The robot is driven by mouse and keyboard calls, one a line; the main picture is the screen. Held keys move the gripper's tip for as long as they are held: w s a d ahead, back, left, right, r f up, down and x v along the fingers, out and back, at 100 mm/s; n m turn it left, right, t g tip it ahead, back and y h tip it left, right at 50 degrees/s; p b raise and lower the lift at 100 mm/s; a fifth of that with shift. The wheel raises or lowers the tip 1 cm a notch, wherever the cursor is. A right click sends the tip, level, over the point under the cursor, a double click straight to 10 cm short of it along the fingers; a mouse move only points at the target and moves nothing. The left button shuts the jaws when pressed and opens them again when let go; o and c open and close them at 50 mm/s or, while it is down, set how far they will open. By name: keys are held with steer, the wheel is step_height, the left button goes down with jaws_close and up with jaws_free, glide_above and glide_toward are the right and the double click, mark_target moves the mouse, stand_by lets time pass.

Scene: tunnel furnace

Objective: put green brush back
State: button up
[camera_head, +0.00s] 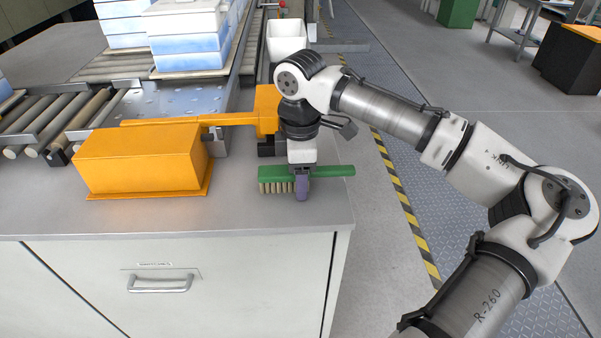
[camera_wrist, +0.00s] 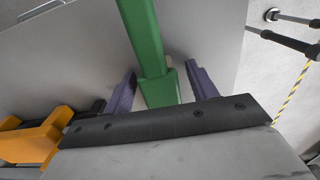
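The green brush (camera_head: 332,171) lies near the right edge of the grey cabinet top (camera_head: 235,213), bristles (camera_head: 274,187) facing down at its left end and handle pointing right. My gripper (camera_head: 302,190) is over its middle, with one purple finger in front of it. In the wrist view, the brush (camera_wrist: 144,40) runs between the two purple fingers of my gripper (camera_wrist: 161,80). A gap shows on the right side, so the fingers are open around the brush. The far finger is hidden in the head view.
An orange box (camera_head: 140,160) stands on the cabinet to the left, and an orange fixture (camera_head: 266,105) is behind my gripper. A white bin (camera_head: 286,38) is farther back. Roller conveyors (camera_head: 75,125) carry stacked blue-white blocks (camera_head: 188,50). The front cabinet top is clear.

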steer(key=shift+r, duration=0.15)
step_height(320, 180, up, 12)
stand_by(0.5)
